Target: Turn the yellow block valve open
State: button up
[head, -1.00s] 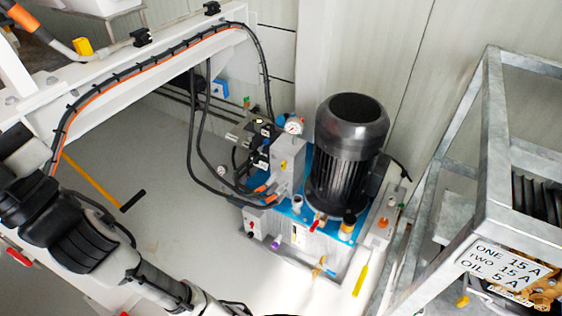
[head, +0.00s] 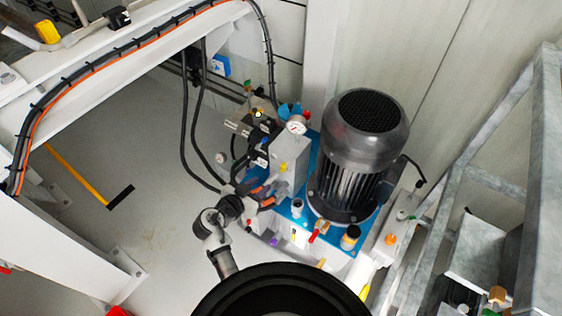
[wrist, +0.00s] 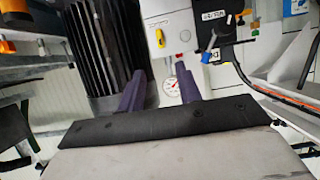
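The yellow block valve (head: 284,166) is a small yellow handle on the face of the grey block beside the black motor. In the wrist view, a small yellow handle (wrist: 159,38) hangs on the pale block, ahead of the fingers. My gripper (wrist: 160,83) shows two purple fingers, spread apart with nothing held between them. A white pressure gauge (wrist: 172,87) shows beyond the gap. The fingers appear apart from the yellow handle. In the head view, my arm reaches toward the hoses left of the block, and the fingers cannot be made out clearly there.
The black motor (head: 358,150) stands right of the block on a blue-topped tank. Black hoses (head: 186,130) hang at the left. A red-handled valve (head: 317,232) sits in front of the motor. A galvanised frame (head: 540,180) stands at the right. Grey floor is open at left.

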aim_at(282, 168)
jog(key=p+x, duration=0.2)
jog(key=x, duration=1.1)
jog(key=shift+w+d+r+p, duration=0.1)
jog(key=shift+p, duration=0.25)
jog(key=shift+c, duration=0.2)
grip_shut()
